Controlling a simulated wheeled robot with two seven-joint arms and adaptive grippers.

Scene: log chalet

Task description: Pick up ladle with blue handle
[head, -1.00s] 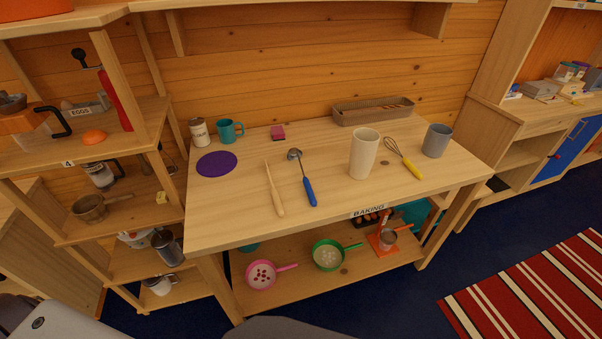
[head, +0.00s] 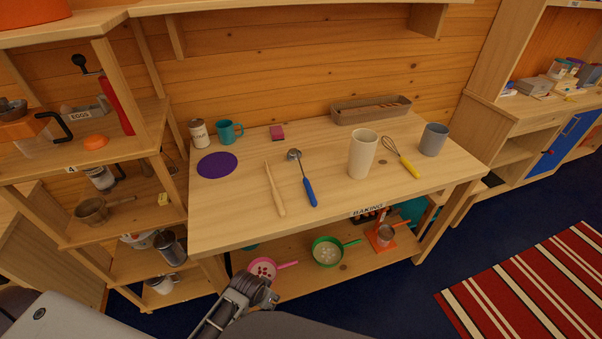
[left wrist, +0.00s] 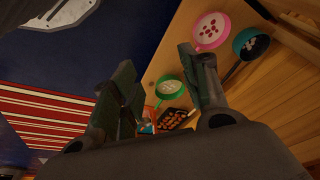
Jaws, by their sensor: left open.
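The ladle with a blue handle (head: 310,192) lies on the wooden table in the head view, its small metal bowl (head: 294,154) pointing to the back and its handle toward the front edge. My left gripper (head: 268,290) shows at the bottom of the head view, in front of the table and below its top, well apart from the ladle. In the left wrist view its two fingers (left wrist: 165,85) are spread with nothing between them. The ladle is not in the left wrist view. My right gripper is not in view.
Beside the ladle lie a wooden stick-like utensil (head: 274,188) on the left and a tall cream cup (head: 362,154) on the right. A yellow-handled whisk (head: 402,158) is farther right. The lower shelf holds a pink pan (head: 263,268) and a green pan (head: 328,251).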

